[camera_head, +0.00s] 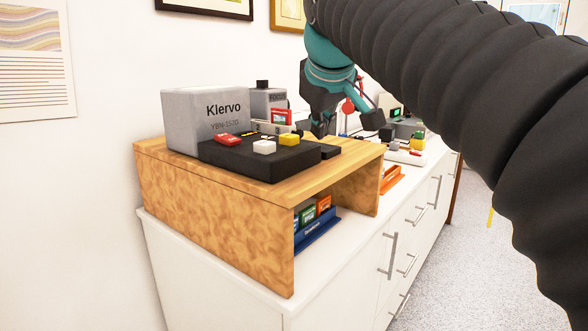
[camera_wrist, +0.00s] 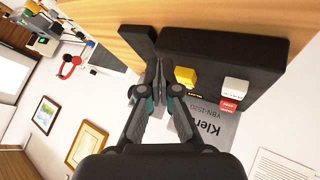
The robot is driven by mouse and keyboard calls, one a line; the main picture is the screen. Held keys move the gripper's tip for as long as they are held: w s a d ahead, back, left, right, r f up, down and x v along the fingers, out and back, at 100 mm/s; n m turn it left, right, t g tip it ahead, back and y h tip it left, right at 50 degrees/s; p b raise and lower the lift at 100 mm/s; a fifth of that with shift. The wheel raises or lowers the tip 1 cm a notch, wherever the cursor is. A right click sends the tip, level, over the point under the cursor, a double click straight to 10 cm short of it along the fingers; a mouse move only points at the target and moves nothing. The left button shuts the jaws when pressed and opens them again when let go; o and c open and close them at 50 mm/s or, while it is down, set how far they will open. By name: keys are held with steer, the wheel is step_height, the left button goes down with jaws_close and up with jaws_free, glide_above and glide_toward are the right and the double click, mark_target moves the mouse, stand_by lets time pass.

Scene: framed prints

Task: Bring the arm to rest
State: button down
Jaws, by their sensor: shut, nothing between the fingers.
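My arm reaches in from the right in the head view. My gripper (camera_head: 321,127) is over the far right end of the wooden riser, by the black base of the grey Klervo machine (camera_head: 205,118). In the wrist view my gripper (camera_wrist: 158,68) has its fingers together with nothing between them. The fingertips are close to the black base (camera_wrist: 225,55) and its yellow button (camera_wrist: 185,76). I cannot tell whether they touch it. Part of the gripper is hidden behind my arm's wrist in the head view.
The wooden riser (camera_head: 215,210) stands on a white cabinet (camera_head: 200,275). A blue tray (camera_head: 317,230) of coloured packs sits under it, and an orange tray (camera_head: 391,180) lies beyond. More devices stand farther back. Open floor (camera_head: 450,270) lies to the right.

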steer(key=s+d+f+m+g, duration=0.1)
steer(key=s+d+f+m, duration=0.1)
steer(key=s+f, duration=0.5)
steer(key=s+d+f+m, duration=0.3)
steer(key=s+d+f, duration=0.2)
steer(key=f, duration=0.9)
steer(key=s+d+f+m+g, duration=0.1)
steer(key=s+d+f, duration=0.3)
steer(key=s+f, duration=0.7)
steer(key=shift+s+f+m+g, duration=0.15)
steer(key=shift+f+m+g, duration=0.15)
steer(key=shift+m, duration=0.6)
steer(key=shift+d+r, duration=0.1)
stand_by(0.8)
